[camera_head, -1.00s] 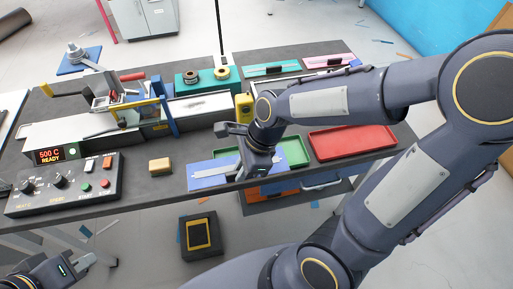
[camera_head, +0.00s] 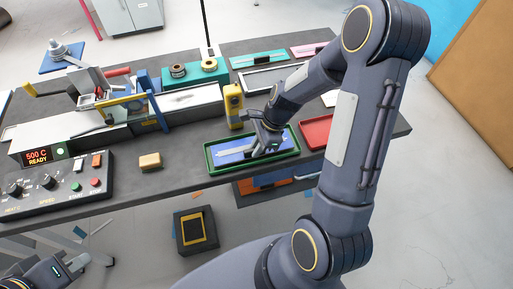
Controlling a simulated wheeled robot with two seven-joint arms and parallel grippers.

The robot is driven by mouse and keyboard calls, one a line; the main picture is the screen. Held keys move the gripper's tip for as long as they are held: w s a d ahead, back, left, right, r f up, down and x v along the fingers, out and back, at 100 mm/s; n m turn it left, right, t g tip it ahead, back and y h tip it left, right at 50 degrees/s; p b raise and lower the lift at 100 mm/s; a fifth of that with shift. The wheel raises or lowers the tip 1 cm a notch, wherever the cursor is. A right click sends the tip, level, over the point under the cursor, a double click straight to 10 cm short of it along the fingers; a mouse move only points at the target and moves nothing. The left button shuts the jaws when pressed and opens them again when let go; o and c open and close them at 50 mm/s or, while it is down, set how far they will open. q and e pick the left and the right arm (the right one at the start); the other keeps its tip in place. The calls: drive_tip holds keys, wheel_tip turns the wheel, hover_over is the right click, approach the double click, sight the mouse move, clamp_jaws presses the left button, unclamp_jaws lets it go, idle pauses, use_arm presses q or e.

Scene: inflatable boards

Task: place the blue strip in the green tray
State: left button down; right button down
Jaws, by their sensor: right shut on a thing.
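The blue strip (camera_head: 233,150) is a flat blue sheet with a pale band along it. It lies over the inside of the green tray (camera_head: 213,167), within the rim as far as I can see. My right gripper (camera_head: 262,147) is at the strip's right part, shut on it, and hides some of it. I cannot tell whether the strip rests fully on the tray floor. My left gripper (camera_head: 78,264) is low at the left edge of the picture, away from the table top; its fingers look apart with nothing between them.
A red tray (camera_head: 316,131) stands right of the green tray, partly behind my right arm. A yellow device (camera_head: 233,105) stands just behind the green tray. A tan block (camera_head: 150,161) and a control box (camera_head: 60,185) are to the left. Pink and teal strips lie at the back.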

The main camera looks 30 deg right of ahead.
drive_tip(key=shift+f, duration=0.4)
drive_tip(key=shift+f, duration=0.1)
drive_tip(key=c, duration=1.7)
unclamp_jaws()
drive_tip(key=shift+c, duration=0.2)
